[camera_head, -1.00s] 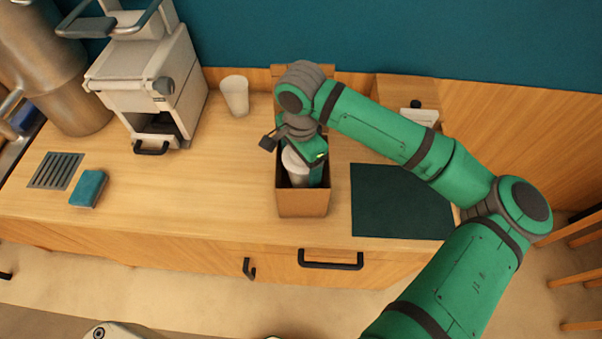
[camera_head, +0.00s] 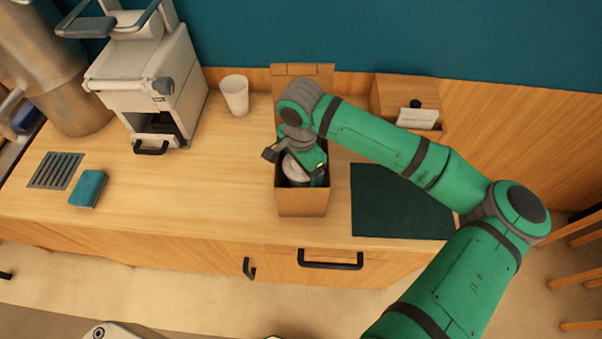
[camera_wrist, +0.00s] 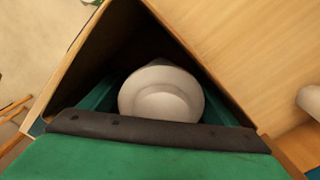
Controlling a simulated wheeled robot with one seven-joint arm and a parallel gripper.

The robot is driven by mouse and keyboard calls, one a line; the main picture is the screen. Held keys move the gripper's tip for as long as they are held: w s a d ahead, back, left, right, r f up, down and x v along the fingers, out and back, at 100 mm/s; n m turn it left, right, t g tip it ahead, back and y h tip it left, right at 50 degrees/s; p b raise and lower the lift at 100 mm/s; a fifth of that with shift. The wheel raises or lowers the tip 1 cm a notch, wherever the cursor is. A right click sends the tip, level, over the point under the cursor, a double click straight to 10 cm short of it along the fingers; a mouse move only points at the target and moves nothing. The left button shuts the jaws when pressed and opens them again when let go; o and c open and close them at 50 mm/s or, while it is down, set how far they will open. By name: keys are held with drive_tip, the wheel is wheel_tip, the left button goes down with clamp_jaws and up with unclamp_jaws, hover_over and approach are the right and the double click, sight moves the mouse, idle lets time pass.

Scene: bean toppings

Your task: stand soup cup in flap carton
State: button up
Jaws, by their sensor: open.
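The flap carton (camera_head: 302,203) is a brown open box on the wooden counter, with its flap (camera_head: 290,70) raised at the back. The pale soup cup (camera_head: 293,170) is inside the carton, low between its walls; the wrist view shows its round white end (camera_wrist: 162,95). My gripper (camera_head: 296,163) reaches down into the carton mouth. Its jaws are open, with one finger on each side of the cup. The cup's base and the carton floor are hidden, so I cannot tell whether it stands fully upright.
A white cup (camera_head: 235,95) stands behind and left of the carton. A coffee machine (camera_head: 150,80) and a blue sponge (camera_head: 88,188) are further left. A dark mat (camera_head: 400,205) lies at right, before a wooden box (camera_head: 395,95). Counter left of the carton is clear.

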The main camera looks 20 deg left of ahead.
wheel_tip(320, 180, up, 12)
drive_tip(key=shift+r, duration=0.1)
idle(0.4)
idle(0.4)
